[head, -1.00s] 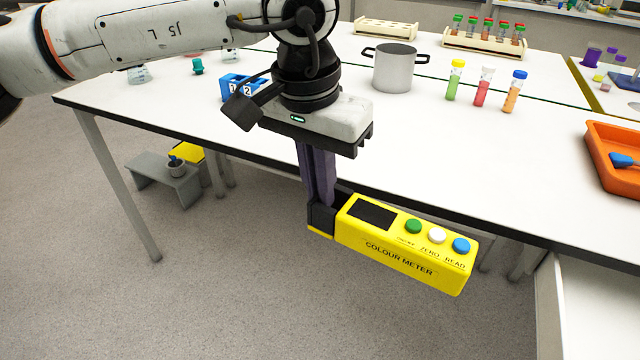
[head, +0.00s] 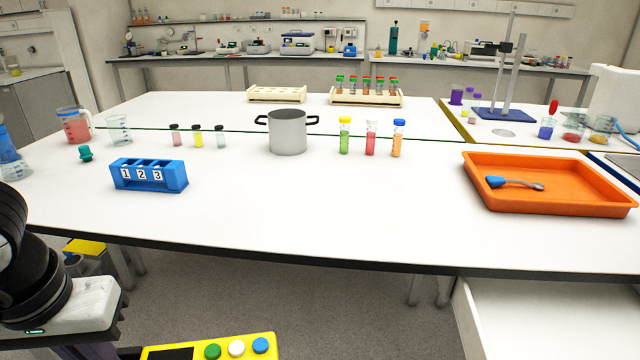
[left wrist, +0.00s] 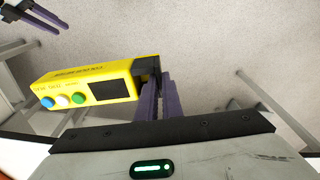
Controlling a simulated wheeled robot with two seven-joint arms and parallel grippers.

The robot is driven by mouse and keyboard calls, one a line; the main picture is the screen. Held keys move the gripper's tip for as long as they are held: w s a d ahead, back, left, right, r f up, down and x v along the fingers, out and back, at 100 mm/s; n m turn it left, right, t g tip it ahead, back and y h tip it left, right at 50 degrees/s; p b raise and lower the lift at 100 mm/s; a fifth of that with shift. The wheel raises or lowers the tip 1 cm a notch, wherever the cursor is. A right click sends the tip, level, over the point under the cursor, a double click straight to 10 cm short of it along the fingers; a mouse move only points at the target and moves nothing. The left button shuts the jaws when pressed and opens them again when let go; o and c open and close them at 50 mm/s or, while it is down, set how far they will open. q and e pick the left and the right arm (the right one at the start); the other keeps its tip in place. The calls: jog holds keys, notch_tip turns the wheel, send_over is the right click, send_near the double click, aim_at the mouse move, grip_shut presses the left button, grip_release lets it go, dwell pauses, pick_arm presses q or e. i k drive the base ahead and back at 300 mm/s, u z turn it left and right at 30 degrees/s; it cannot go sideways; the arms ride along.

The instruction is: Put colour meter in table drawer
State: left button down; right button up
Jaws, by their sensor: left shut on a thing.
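The yellow colour meter (head: 215,347) shows at the bottom edge of the head view, its lower part cut off. Its dark screen and green, white and blue buttons face up. In the left wrist view the meter (left wrist: 95,83) is held by its dark end in my left gripper (left wrist: 155,78), whose purple fingers are shut on it. It hangs in the air in front of the table, above the floor. A white drawer (head: 560,315) stands open below the table's front edge at lower right, partly out of frame. My right gripper (left wrist: 38,14) shows at the top left of the left wrist view.
The white table (head: 330,215) carries an orange tray (head: 560,205) with a spatula, a grey pot (head: 287,135), a blue numbered rack (head: 148,176) and several vials. The table's front edge lies between the meter and the tabletop. A grey stool stands beneath.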

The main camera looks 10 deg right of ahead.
aim_at(573, 333)
jog(key=u, duration=2)
jog(key=k, duration=1.8)
jog(key=z, duration=2.55)
jog(key=i, duration=0.5)
jog(key=u, duration=0.05)
